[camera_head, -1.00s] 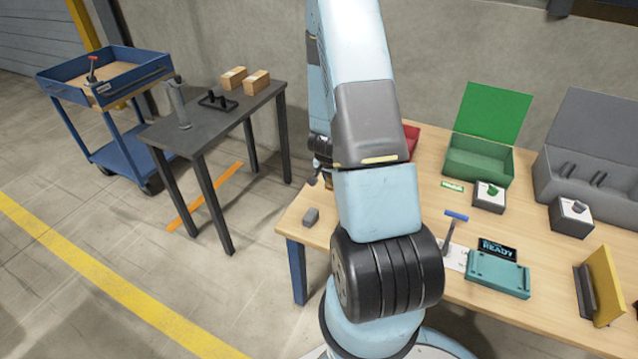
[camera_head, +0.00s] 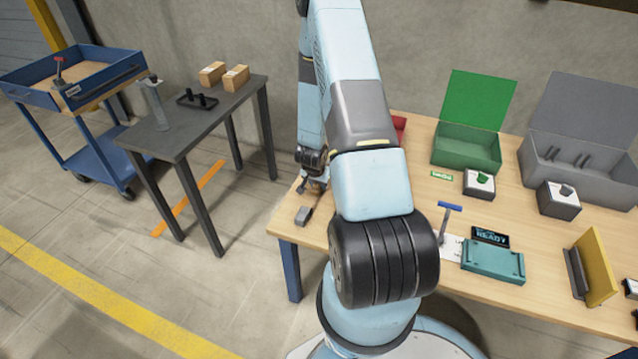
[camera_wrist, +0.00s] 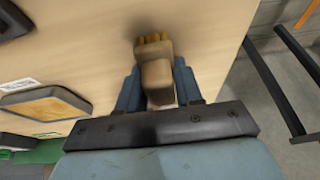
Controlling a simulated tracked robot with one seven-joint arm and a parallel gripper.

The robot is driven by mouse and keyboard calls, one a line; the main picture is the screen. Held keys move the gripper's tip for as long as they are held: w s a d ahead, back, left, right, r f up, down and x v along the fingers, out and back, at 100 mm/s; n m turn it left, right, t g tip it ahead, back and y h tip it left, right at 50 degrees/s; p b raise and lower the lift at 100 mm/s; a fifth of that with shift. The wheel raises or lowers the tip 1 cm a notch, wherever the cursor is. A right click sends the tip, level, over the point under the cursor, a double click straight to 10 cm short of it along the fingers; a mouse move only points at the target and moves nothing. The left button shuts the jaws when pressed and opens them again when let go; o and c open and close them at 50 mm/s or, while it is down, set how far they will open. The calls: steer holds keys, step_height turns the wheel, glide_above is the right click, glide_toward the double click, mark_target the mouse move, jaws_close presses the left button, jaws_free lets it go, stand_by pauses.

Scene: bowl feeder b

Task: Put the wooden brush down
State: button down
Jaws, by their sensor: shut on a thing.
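The wooden brush (camera_wrist: 156,72) is a tan block with yellow bristles at its far end in the wrist view. My gripper (camera_wrist: 158,88) is shut on it, with a blue finger on either side. In the head view my gripper (camera_head: 314,164) is over the left end of the wooden workbench (camera_head: 345,222), partly behind my arm. The brush is small and mostly hidden there. I cannot tell whether the bristles touch the bench top.
A small grey block (camera_head: 303,215) lies at the bench's left front. A green open box (camera_head: 466,150), a grey case (camera_head: 580,172) and a teal fixture (camera_head: 492,262) stand to the right. In the wrist view, bare wood surrounds the brush, and a tan-topped dark-edged object (camera_wrist: 45,104) is at left.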

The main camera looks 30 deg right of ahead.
steer(key=c, duration=0.7)
jaws_free()
steer(key=shift+c, duration=0.2)
steer(key=shift+r, duration=0.1)
